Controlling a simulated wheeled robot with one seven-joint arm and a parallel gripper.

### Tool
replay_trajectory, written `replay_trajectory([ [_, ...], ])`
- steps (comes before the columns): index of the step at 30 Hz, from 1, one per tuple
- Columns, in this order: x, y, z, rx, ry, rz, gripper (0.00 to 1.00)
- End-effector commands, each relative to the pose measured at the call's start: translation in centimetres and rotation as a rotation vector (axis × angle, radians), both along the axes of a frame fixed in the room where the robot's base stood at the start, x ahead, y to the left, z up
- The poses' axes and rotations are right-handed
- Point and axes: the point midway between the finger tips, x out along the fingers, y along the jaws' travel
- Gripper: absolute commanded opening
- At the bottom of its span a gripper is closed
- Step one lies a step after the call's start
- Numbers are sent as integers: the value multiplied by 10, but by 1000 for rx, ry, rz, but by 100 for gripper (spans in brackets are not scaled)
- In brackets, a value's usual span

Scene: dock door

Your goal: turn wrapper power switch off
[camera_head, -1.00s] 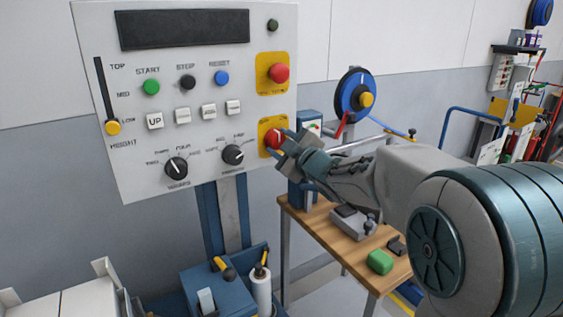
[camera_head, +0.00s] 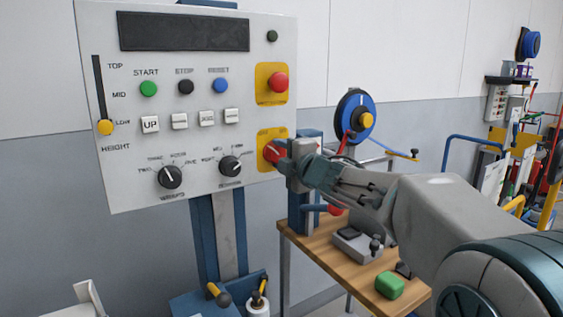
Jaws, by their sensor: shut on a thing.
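The wrapper control panel (camera_head: 120,190) stands upright on a blue and grey post. The red rotary power switch (camera_head: 271,151) sits on a yellow plate (camera_head: 265,135) at the panel's lower right. My gripper (camera_head: 279,151) comes in from the right and is shut on the red switch. The fingers cover the switch's right part. A white mark shows on the switch's visible face, slanting down to the right. The display (camera_head: 183,32) at the top is dark.
A red stop button (camera_head: 279,82) on its own yellow plate is just above the switch. A black knob (camera_head: 230,166) is to its left. A wooden table (camera_head: 345,268) with a green block (camera_head: 389,285) stands below my arm. A blue reel (camera_head: 355,115) is behind.

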Motion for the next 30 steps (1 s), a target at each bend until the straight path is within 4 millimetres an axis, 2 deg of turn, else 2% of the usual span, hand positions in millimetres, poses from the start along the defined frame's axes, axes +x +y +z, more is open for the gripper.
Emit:
replay_trajectory([
  [17,0,1,1,-28,-21,2,20],
  [18,0,1,1,-28,-21,2,48],
  [20,0,1,1,-28,-21,2,65],
  [30,-2,-1,1,-27,-19,0,65],
])
